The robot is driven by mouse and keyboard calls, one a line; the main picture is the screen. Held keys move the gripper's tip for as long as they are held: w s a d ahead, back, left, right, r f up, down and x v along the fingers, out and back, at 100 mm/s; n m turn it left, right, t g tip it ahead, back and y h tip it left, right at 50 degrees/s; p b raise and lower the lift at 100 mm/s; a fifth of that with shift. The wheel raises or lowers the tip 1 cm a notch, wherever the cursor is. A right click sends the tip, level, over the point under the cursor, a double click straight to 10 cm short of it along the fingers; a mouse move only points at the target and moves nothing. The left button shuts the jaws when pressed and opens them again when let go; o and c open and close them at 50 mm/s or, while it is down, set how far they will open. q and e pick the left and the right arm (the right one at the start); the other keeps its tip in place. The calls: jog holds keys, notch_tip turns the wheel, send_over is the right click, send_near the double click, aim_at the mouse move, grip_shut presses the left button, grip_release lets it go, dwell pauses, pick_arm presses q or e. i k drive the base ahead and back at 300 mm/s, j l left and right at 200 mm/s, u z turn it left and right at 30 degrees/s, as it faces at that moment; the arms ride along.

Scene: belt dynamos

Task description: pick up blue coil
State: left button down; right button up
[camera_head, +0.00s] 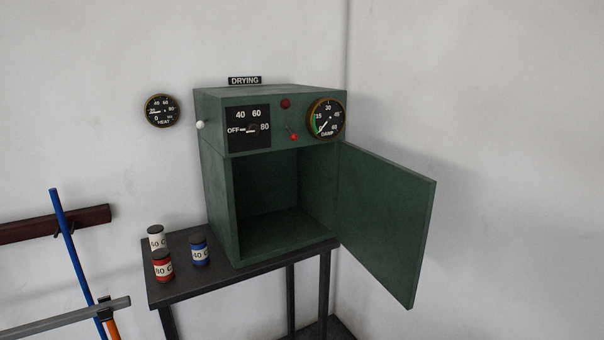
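The blue coil (199,250) is a small upright cylinder with a dark top and a pale label that seems to read 40 C. It stands on the dark table (180,287), left of the green drying cabinet and apart from it. A red coil (162,266) labelled 80 C stands to its left and nearer. A white coil (157,238) stands behind the red one. Neither of my grippers shows in the head view.
The green drying cabinet (219,187) stands on the table with its door (385,222) swung wide open to the right and its inside empty. A blue rod (76,255), a grey bar (65,319) and a dark red rail (30,228) are at the left.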

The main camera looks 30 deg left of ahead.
aim_at(198, 243)
jog(key=u, duration=1.3)
